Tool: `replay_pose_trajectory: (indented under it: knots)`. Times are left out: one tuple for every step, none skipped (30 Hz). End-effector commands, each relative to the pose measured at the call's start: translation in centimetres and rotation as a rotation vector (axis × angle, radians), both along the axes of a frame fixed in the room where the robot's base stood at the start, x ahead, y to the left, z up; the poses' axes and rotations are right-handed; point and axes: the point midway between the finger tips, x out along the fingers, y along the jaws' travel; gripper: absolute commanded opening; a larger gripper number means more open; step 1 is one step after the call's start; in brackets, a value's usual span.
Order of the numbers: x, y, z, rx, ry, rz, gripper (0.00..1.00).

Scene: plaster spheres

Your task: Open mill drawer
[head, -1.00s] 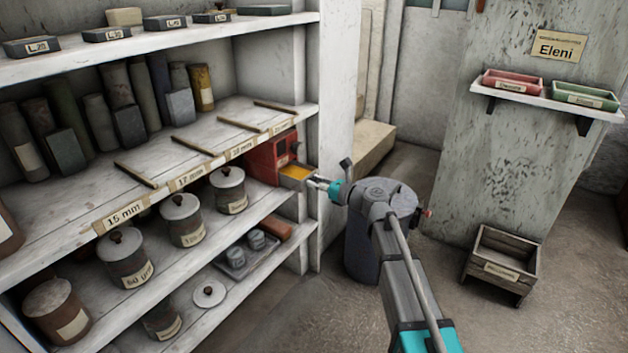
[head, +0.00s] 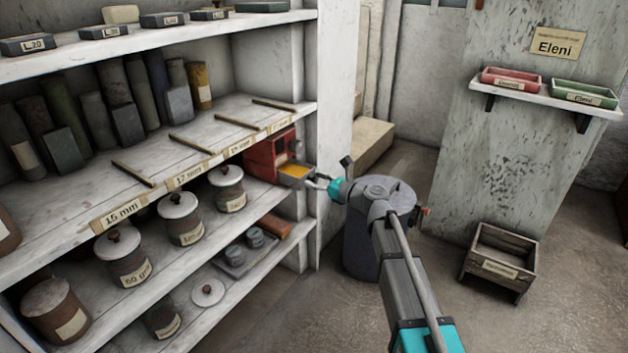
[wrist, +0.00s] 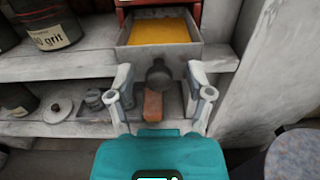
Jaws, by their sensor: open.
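The red mill (head: 270,153) stands at the right end of the middle shelf. Its grey metal drawer (head: 296,176) sticks out of the front and holds orange-yellow powder. In the wrist view the drawer (wrist: 209,50) shows from above, with a round dark knob (wrist: 160,75) on its front. My gripper (head: 318,180) is in front of the drawer. In the wrist view my gripper (wrist: 158,80) is open, with one finger on each side of the knob. I cannot tell whether the fingers touch the drawer front.
Lidded jars (head: 180,218) stand on the shelf left of the mill. The white shelf upright (head: 335,130) is close on the right. A dark cylindrical bin (head: 362,245) stands below my arm. A wooden crate (head: 500,262) stands on the floor at right.

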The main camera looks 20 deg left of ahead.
Motion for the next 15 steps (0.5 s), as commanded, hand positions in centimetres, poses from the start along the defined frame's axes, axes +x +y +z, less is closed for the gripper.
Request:
replay_pose_trajectory:
  knots:
    - [-0.2,-0.4,0.0,0.000,0.000,-0.001,0.67]
    - [-0.2,-0.7,0.0,0.000,0.000,0.000,0.67]
    - [-0.3,-1.0,0.0,0.000,0.000,0.000,0.67]
    - [-0.4,-1.4,0.0,0.000,0.000,0.000,0.67]
    - [-0.5,-1.7,0.0,0.000,0.000,-0.001,0.67]
    - [-0.6,-2.3,0.0,0.000,0.000,-0.002,0.67]
    - [-0.6,-2.7,0.0,0.000,0.000,-0.002,0.67]
    - [-0.7,-3.1,0.0,0.000,0.000,-0.003,0.67]
    - [-0.9,-3.7,0.0,0.000,0.000,-0.001,0.67]
    - [-1.0,-4.1,0.0,0.000,0.000,0.000,0.67]
    - [-1.2,-4.6,0.0,0.000,0.000,-0.001,0.67]
    - [-1.2,-5.3,0.0,0.000,0.000,-0.002,0.67]
    - [-1.4,-5.8,0.0,0.000,0.000,-0.002,0.67]
    - [-1.5,-6.2,0.0,0.000,0.000,-0.001,0.67]
    - [-1.6,-6.9,0.0,0.000,0.000,-0.001,0.67]
